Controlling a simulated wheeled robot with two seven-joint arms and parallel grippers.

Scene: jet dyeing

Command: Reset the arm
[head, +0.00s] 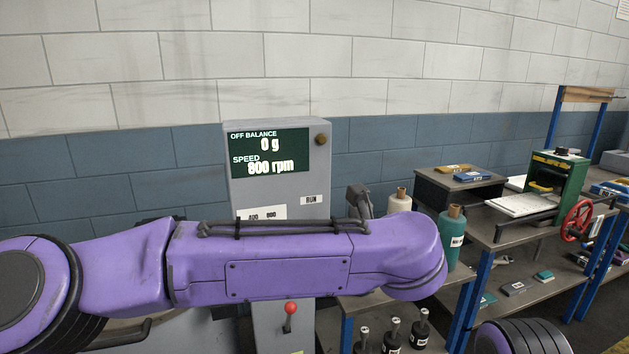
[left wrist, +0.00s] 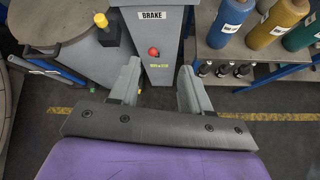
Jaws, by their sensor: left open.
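My purple left arm (head: 290,262) stretches across the head view from the left, in front of the grey control cabinet (head: 238,185). The cabinet's screen (head: 270,152) reads off balance 0 g and speed 800 rpm. My left gripper (left wrist: 156,88) shows in the left wrist view, open, with nothing between its fingers. Beyond its fingertips are the cabinet's lower part, a BRAKE label (left wrist: 152,15) and a red-knobbed lever (left wrist: 154,52). The red knob also shows in the head view (head: 290,308). A purple part of my own shows at the lower right; no right gripper is visible.
A dark workbench (head: 500,232) on blue legs stands right, with a green device with a red handwheel (head: 577,221). A teal cone (head: 451,240) and several small black bottles (head: 420,330) stand near the cabinet. A round grey drum (left wrist: 60,25) stands left of the cabinet.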

